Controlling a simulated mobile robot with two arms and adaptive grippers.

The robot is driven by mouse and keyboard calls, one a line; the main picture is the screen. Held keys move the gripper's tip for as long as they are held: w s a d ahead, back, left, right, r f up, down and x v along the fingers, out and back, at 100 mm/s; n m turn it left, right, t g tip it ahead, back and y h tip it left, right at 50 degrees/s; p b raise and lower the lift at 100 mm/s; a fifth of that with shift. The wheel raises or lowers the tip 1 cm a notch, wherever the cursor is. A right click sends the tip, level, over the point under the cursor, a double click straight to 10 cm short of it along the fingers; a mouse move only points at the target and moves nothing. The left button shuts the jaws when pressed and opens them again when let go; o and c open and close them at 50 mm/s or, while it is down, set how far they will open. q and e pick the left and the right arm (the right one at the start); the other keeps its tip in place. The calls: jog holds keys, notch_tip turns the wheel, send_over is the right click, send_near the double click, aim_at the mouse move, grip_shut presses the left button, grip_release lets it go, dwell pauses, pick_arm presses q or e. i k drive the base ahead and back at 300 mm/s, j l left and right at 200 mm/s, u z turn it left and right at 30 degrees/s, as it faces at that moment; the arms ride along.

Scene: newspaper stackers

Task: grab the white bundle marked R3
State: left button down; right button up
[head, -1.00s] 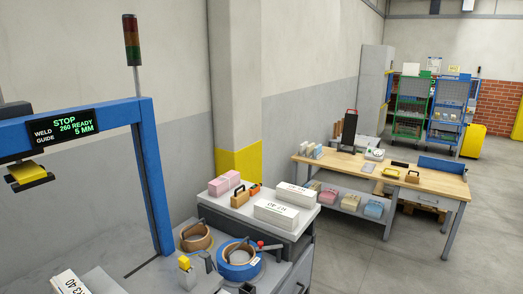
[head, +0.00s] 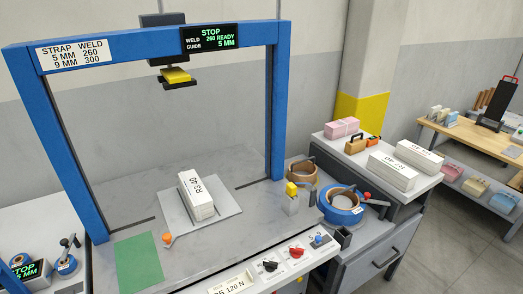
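The white bundle marked R3 40 (head: 197,197) lies on a light grey square plate (head: 222,211) on the strapping machine's table, under the blue frame. Its label faces up and it stands clear of the frame's posts. Neither of my grippers shows in the head view.
The blue frame (head: 278,110) arches over the table, with a yellow weld head (head: 176,76) hanging above. A green mat (head: 139,262) and an orange knob (head: 168,239) lie in front. Tape rolls (head: 341,202) and a side bench with white bundles (head: 392,171) stand to the right.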

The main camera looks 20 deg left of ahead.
aim_at(200, 203)
jog(key=u, duration=1.3)
